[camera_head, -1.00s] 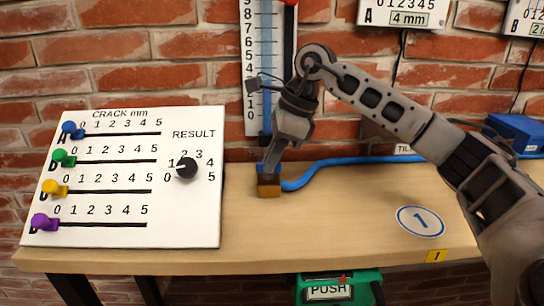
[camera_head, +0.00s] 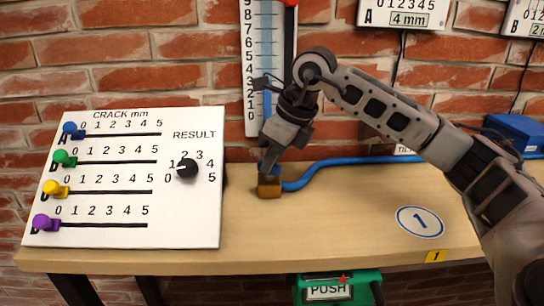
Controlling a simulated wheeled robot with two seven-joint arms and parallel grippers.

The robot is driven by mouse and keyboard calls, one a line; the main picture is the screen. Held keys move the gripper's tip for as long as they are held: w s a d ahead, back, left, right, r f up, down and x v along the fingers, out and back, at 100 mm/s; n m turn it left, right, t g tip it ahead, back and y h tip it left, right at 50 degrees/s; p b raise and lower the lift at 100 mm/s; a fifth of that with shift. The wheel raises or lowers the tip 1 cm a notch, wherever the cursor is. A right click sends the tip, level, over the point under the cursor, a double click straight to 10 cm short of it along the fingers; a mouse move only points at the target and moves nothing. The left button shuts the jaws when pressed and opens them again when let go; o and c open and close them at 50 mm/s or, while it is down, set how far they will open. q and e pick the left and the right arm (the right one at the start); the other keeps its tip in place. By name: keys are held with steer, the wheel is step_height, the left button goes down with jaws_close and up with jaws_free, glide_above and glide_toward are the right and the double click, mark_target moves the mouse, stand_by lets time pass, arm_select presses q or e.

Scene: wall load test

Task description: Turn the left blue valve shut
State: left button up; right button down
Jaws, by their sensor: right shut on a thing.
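My right gripper (camera_head: 267,167) reaches down from the right to the base of the tall scale on the wall. Its fingers are shut at the top of a small brass-coloured fitting (camera_head: 269,188) on the table. The blue valve handle (camera_head: 266,175) is mostly hidden between and behind the fingers, with only a little blue showing. A blue hose (camera_head: 345,164) runs from the fitting to the right along the table. My left gripper is not in view.
A white board (camera_head: 120,178) with coloured sliders and a black dial (camera_head: 187,168) stands on the left. The tall scale (camera_head: 262,60) hangs behind my gripper. A blue box (camera_head: 515,132) stands at the back right. The table front (camera_head: 330,230) is clear.

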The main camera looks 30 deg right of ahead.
steer(key=m+h, duration=0.1)
steer(key=m, duration=0.2)
steer(key=m+h, duration=0.1)
steer(key=m, duration=0.2)
steer(key=shift+a+t, duration=0.2)
steer(key=shift+t, duration=0.1)
steer(key=m+h, duration=0.2)
steer(key=m, duration=0.4)
steer(key=shift+a, duration=0.1)
steer(key=shift+m+g+h, duration=0.3)
steer(key=shift+g, duration=0.1)
steer(key=c, duration=1.4)
jaws_free()
steer(key=shift+c, duration=0.2)
steer(key=shift+r, duration=0.1)
